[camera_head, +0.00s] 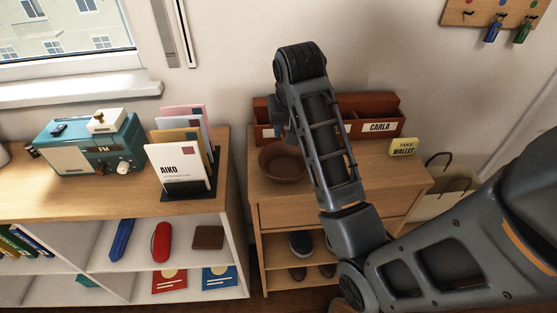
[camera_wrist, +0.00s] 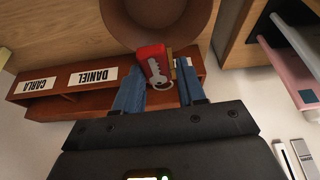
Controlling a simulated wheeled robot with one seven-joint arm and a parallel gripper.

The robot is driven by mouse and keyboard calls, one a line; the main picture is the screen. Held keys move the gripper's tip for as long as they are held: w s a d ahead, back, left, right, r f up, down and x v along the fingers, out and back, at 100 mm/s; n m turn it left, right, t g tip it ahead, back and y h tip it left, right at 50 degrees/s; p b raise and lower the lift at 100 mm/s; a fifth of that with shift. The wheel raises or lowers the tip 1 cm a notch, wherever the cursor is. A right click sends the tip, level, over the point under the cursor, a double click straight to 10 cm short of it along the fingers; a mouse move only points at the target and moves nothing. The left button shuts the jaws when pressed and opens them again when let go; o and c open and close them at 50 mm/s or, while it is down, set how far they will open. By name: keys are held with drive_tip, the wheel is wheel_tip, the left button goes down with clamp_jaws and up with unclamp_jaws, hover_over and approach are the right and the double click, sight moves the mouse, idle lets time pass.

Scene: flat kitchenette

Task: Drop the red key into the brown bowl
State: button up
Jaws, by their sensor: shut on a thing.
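The red key (camera_wrist: 151,58), a red tag with a pale key shape and a metal ring, is between the blue fingers of my gripper (camera_wrist: 158,72) in the wrist view. My gripper is shut on it. The brown bowl (camera_wrist: 190,38) fills the top middle of the wrist view, and the key overlaps its near rim in the picture. In the head view the bowl (camera_head: 270,163) sits on the wooden cabinet top, partly behind my arm. My gripper is mostly hidden behind my arm there, near the bowl's back side, and the key cannot be made out.
A brown organizer (camera_head: 386,107) labelled CARLA stands behind the bowl against the wall. A yellow note block (camera_head: 402,147) is at the cabinet's right. A letter rack (camera_head: 190,190) and a teal radio (camera_head: 88,145) stand on the left shelf. Keys hang on a wall board (camera_head: 497,13).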

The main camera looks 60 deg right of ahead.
hover_over(286, 167)
drive_tip(key=shift+d+f, duration=0.15)
drive_tip(key=shift+f, duration=2.8)
drive_tip(key=o, duration=1.1)
drive_tip(key=shift+o, duration=0.2)
drive_tip(key=shift+r, duration=0.15)
drive_tip(key=v, duration=0.7)
drive_tip(key=shift+r, duration=0.2)
drive_tip(key=shift+s, duration=0.2)
